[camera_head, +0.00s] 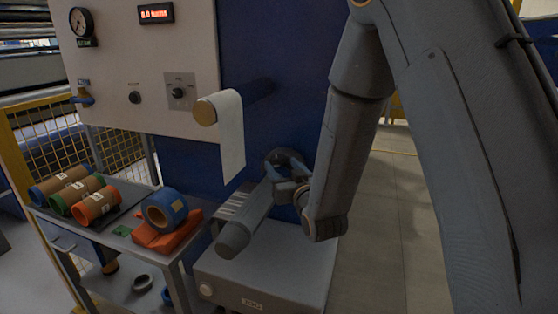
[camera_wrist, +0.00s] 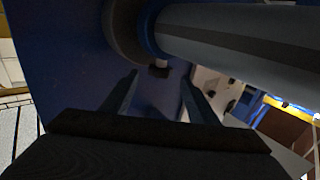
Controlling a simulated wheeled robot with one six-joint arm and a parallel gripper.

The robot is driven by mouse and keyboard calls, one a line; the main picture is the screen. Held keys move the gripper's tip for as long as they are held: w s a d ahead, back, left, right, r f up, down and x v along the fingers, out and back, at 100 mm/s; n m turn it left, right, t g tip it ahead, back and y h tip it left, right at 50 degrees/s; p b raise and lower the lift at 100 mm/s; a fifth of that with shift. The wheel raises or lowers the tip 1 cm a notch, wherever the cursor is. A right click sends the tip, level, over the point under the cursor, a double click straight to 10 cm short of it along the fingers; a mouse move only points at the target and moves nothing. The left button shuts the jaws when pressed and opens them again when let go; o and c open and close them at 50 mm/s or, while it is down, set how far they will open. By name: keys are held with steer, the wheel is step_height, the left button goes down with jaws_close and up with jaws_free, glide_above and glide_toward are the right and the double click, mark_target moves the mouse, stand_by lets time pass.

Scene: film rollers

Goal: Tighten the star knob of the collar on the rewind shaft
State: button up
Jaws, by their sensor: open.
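The rewind shaft is the grey cylinder (camera_head: 245,220) low on the blue machine face, its free end pointing toward me. It crosses the top right of the wrist view (camera_wrist: 240,38). A dark collar (camera_wrist: 122,30) with a blue band beside it sits around the shaft. A small dark knob (camera_wrist: 160,71) on a short pale stem sticks out below the collar. My gripper (camera_wrist: 160,80) is open, one finger on each side of the knob in the picture; I cannot tell whether they touch it. In the head view my gripper (camera_head: 288,190) is beside the shaft, its fingers partly hidden.
Above is a shaft with a white film strip (camera_head: 231,135) hanging down. A grey box (camera_head: 265,275) stands below the rewind shaft. Open floor lies right.

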mark_target(276, 161)
steer(key=shift+p+x, duration=0.45)
steer(key=shift+x, duration=1.4)
steer(key=c, duration=1)
steer(key=shift+a, duration=0.1)
steer(key=shift+c, duration=0.2)
steer(key=shift+m+h, duration=0.3)
steer(key=shift+a+m+t+h+b, duration=0.3)
steer(key=shift+m+h+b, duration=0.4)
steer(key=shift+h, duration=0.5)
steer(key=shift+a+m+h, duration=0.15)
steer(key=shift+m+h, duration=1.05)
steer(key=shift+h, duration=0.6)
